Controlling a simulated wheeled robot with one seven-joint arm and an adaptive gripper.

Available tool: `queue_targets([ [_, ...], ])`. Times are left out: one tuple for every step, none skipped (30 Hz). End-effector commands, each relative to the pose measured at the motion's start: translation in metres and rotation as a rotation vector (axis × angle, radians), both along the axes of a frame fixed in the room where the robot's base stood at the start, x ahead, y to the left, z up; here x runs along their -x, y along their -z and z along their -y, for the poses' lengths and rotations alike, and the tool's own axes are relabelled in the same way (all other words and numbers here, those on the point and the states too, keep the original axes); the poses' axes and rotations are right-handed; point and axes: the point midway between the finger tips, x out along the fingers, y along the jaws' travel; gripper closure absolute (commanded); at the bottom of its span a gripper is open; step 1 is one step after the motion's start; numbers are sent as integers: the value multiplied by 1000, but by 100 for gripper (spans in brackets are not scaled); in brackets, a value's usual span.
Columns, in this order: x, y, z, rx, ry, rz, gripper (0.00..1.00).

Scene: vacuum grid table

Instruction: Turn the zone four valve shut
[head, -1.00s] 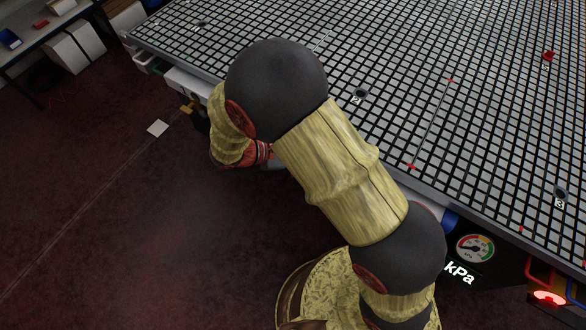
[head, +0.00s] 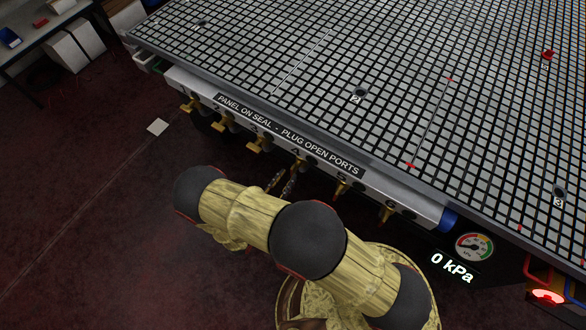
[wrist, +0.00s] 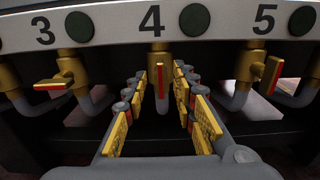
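The zone four valve (wrist: 158,75) is a brass fitting below the number 4 in the wrist view, with a small red-edged handle hanging straight down in line with its pipe. In the head view this valve (head: 299,164) is on the table's front panel. My gripper (wrist: 160,92) is open, with one yellow-padded finger on each side of the handle. The handle is between the fingers near their tips, and I see gaps on both sides. In the head view my gripper (head: 282,186) is partly hidden behind my arm.
The valve under 3 (wrist: 58,84) has its handle turned sideways, to the left of my fingers. The valve under 5 (wrist: 266,72) has its handle hanging down at a slant, to the right. Grey pipes run below. The gauge display (head: 453,266) reads 0 kPa.

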Motion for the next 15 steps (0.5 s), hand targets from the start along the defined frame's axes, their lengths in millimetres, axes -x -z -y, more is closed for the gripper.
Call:
queue_targets([
  [-7,1,6,-1,5,1,73],
  [-11,1,9,-1,5,1,73],
  [-15,1,13,0,5,0,73],
  [-18,1,16,0,5,0,73],
  [-22,1,18,0,5,0,73],
  [-26,1,21,0,5,0,73],
  [-28,1,23,0,5,0,73],
  [-30,1,25,0,4,0,73],
  [-33,1,27,0,4,0,73],
  [-35,1,28,0,4,0,73],
  [-36,0,29,0,3,0,73],
  [-38,0,30,0,3,0,73],
  [-39,0,31,0,2,0,73],
  [-39,0,31,0,2,0,73],
  [-40,0,31,0,2,0,73],
])
